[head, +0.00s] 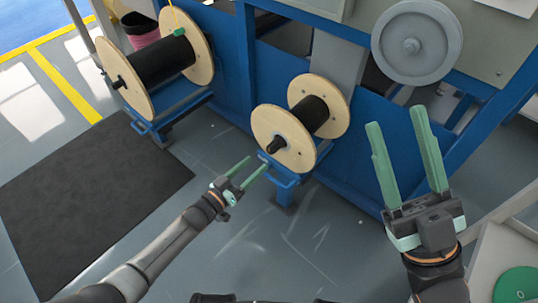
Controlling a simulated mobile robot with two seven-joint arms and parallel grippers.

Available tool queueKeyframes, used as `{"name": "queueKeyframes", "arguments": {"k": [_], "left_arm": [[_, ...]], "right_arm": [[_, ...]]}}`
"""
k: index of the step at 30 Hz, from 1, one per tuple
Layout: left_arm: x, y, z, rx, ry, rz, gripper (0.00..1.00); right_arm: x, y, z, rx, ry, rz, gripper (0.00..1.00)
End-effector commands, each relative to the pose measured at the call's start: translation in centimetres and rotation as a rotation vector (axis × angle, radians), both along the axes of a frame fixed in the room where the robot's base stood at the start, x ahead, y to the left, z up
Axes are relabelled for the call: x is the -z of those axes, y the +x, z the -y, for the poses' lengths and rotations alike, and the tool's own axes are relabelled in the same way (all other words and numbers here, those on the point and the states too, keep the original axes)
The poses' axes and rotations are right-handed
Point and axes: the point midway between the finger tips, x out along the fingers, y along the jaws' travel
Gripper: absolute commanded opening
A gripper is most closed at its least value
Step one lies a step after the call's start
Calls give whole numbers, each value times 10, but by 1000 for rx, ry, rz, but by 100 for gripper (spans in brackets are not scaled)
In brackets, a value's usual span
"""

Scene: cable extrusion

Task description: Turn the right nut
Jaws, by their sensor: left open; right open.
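The right nut looks like a dark knob (276,146) on the near face of the smaller right spool (284,128), a black core between two pale wooden discs. My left gripper (257,162) is open, with its two green fingers just below and left of this knob. The fingers look empty, and a gap shows between them and the knob. A similar dark knob (118,84) sits on the larger left spool (140,88). My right gripper (396,116) is open and empty, fingers pointing up, well to the right of the right spool.
Each spool rests on a blue stand, the right one (284,186) joined to the blue machine frame (349,138). A grey wheel (412,42) is above my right gripper. A dark mat (85,195) lies at left. A grey table (495,255) with a green disc (516,285) stands lower right.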

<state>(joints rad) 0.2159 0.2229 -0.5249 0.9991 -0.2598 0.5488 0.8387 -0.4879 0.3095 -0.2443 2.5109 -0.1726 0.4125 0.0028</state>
Motion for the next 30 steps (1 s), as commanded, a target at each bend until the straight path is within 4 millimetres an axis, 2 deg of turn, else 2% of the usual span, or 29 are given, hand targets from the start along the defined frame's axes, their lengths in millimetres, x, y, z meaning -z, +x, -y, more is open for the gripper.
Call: {"name": "queueKeyframes", "arguments": {"k": [1, 6, 12, 24, 30], "left_arm": [[3, 10, 7, 0, -2, 3, 69], [4, 37, 27, -1, 0, 2, 69], [2, 56, 41, 0, 0, 0, 69], [0, 62, 45, -2, 1, -1, 69], [1, 62, 45, -2, 1, -1, 47]], "right_arm": [[10, 0, -1, -4, 1, -4, 50], [27, 1, -2, -5, -5, -13, 50], [39, 2, -4, 1, -18, -15, 50], [41, 2, -5, 2, -23, -17, 50], [41, 2, -5, 1, -23, -18, 50]]}}
